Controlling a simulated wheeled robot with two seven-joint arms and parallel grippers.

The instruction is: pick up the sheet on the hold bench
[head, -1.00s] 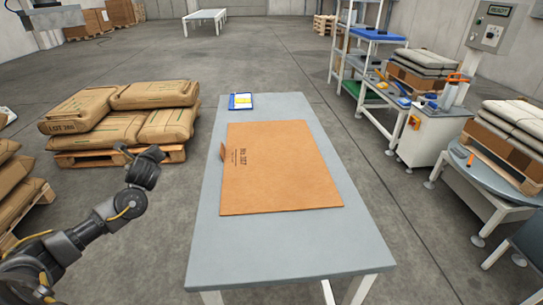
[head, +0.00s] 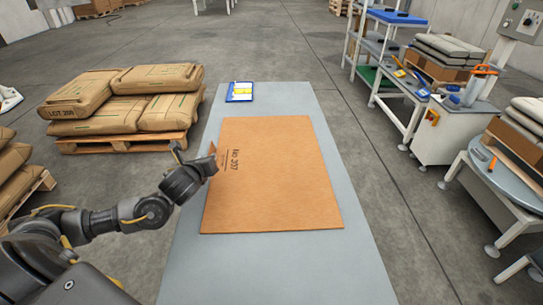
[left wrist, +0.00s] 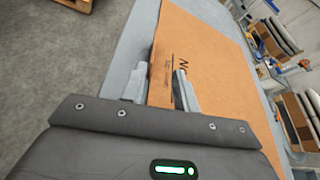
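The brown cardboard sheet (head: 280,185) lies flat on the grey hold bench (head: 345,255), with printed lettering that looks like "No 207" near its left edge. My left gripper (head: 196,158) is at the tab. The fingers are apart with a gap beside the tab. My right gripper is not in view.
Stacked sacks (head: 140,98) stand on a pallet to the left. A shelf and tool bench (head: 400,97) and a round table (head: 505,185) stand to the right.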

